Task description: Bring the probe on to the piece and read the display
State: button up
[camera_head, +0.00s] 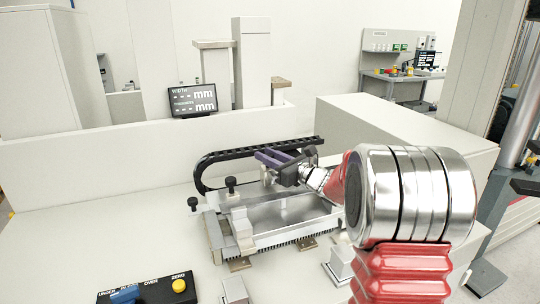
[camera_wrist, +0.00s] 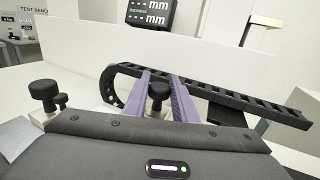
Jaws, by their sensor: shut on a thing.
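The display (camera_head: 193,100) stands behind the low white wall and shows dashes for width and thickness; part of it shows in the wrist view (camera_wrist: 150,14). The measuring fixture (camera_head: 285,216) is a metal tray on the white bench. My gripper (camera_head: 268,158) reaches over its far side. In the wrist view, its purple fingers (camera_wrist: 163,80) are shut on a black knob (camera_wrist: 158,92), between one finger and the other. What the knob is fixed to is hidden by my gripper. I cannot make out the probe tip or the piece.
A black cable chain (camera_head: 215,160) arches behind the fixture. Two other black knobs (camera_wrist: 43,90) stand at the left. A control panel (camera_head: 150,290) with a yellow zero button (camera_head: 179,286) is at the front left. The bench's left part is clear.

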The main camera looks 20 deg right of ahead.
jog(key=s, duration=0.5)
jog(key=shift+s, duration=0.6)
jog(key=o, duration=0.9)
jog(key=shift+s, duration=0.1)
jog(key=v, duration=1.3)
jog(key=shift+s+d+f, duration=0.1)
jog(key=shift+s+d, duration=0.05)
jog(key=shift+s, duration=0.2)
